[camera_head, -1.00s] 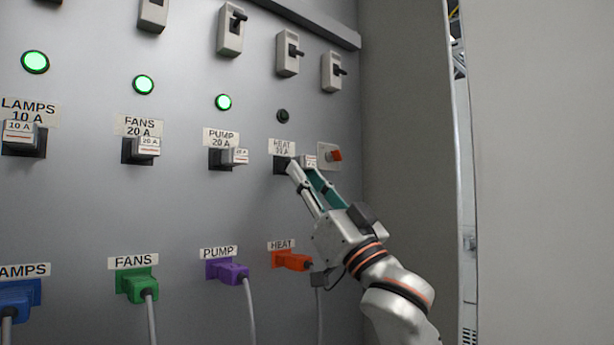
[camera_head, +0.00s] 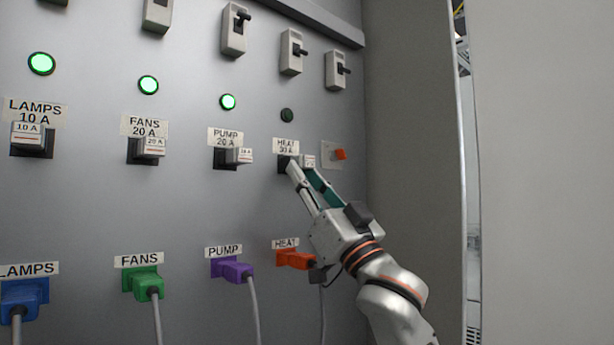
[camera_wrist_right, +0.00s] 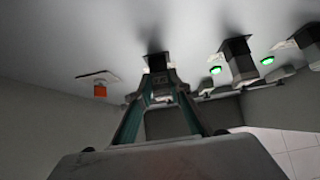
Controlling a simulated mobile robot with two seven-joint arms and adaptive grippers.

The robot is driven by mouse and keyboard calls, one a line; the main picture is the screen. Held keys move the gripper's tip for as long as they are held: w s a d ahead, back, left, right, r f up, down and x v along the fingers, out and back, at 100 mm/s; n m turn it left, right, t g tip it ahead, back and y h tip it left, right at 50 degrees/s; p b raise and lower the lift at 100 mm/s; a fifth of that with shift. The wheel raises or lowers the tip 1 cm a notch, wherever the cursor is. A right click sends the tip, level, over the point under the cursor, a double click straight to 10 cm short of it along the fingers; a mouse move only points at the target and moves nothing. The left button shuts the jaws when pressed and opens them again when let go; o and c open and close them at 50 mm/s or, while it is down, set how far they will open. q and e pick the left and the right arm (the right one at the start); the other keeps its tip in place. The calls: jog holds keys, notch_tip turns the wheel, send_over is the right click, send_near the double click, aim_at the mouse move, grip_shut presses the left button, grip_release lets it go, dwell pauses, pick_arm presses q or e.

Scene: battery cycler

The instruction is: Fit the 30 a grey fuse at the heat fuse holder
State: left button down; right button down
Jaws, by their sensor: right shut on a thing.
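The heat fuse holder (camera_head: 284,164) is a black block on the panel under the "HEAT 30 A" label (camera_head: 286,147); it also shows in the right wrist view (camera_wrist_right: 156,61). My right gripper (camera_head: 300,166) is at the holder, its fingers pointing at the panel. It is shut on the grey fuse (camera_head: 309,160), whose small pale end shows beside the fingers. In the right wrist view, the fingertips (camera_wrist_right: 160,80) meet right in front of the holder. The fingers hide how far the fuse sits in the holder. My left gripper is not in view.
The heat plug (camera_head: 295,259) is below. The heat lamp (camera_head: 287,115) is dark; the other lamps are green. The cabinet side wall (camera_head: 415,170) bounds the right.

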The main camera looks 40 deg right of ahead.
jog(key=c, duration=1.8)
grip_release()
jog(key=shift+f, duration=0.1)
jog(key=v, duration=1.2)
